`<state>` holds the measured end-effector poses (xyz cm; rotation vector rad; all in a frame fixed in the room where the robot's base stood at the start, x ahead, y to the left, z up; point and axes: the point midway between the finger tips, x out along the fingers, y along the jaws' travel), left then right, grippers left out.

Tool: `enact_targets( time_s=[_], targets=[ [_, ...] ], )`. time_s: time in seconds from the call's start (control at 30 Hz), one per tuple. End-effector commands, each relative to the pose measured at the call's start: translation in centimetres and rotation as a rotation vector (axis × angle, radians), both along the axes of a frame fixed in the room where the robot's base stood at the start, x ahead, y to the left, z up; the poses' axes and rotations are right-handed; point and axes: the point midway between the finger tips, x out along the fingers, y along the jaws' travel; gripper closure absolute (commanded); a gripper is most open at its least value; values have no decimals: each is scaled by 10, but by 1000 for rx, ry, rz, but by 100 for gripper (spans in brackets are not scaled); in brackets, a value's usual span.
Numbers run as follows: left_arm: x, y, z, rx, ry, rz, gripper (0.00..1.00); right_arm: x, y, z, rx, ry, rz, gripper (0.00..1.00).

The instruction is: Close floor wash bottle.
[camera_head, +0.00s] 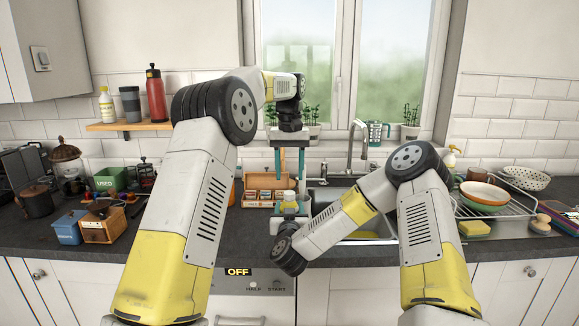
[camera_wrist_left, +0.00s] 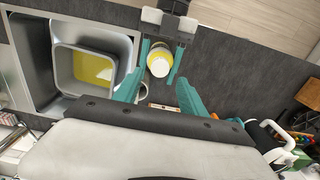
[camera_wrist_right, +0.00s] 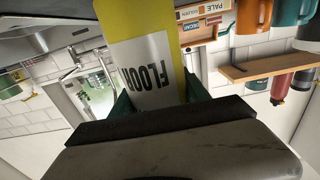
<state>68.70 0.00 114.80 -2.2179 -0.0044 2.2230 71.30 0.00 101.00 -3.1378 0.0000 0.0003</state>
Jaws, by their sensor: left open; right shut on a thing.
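The floor wash bottle (camera_wrist_right: 150,70) shows close up in the right wrist view, yellow with a white label reading FLOOR upside down. My right gripper (camera_wrist_right: 158,95) is shut on it, one finger on each side. In the head view the bottle (camera_head: 290,207) is small, low at the front of the worktop. My left gripper (camera_head: 290,176) points down above it, open, its teal fingers apart. In the left wrist view the bottle (camera_wrist_left: 160,60) is seen from above, white and yellow, with the right gripper around it. I cannot make out a separate cap.
A sink (camera_wrist_left: 82,72) with a yellow-bottomed basin lies beside the bottle. A wooden box (camera_head: 262,187) stands behind it.

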Motion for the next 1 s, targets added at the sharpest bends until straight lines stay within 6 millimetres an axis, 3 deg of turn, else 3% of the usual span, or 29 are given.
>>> enact_targets(
  time_s=[0.2,0.4,0.77,1.0],
  targets=[
    [-1,0,-35,1,3,-1,51,0,0,0,0,0,0,100],
    [-1,0,-56,0,1,-1,51,0,0,0,0,0,0,100],
    [0,0,-61,-1,-1,-1,51,0,0,0,0,0,0,100],
    [0,0,-61,-1,-1,-1,94,0,0,0,0,0,0,100]
  ],
)
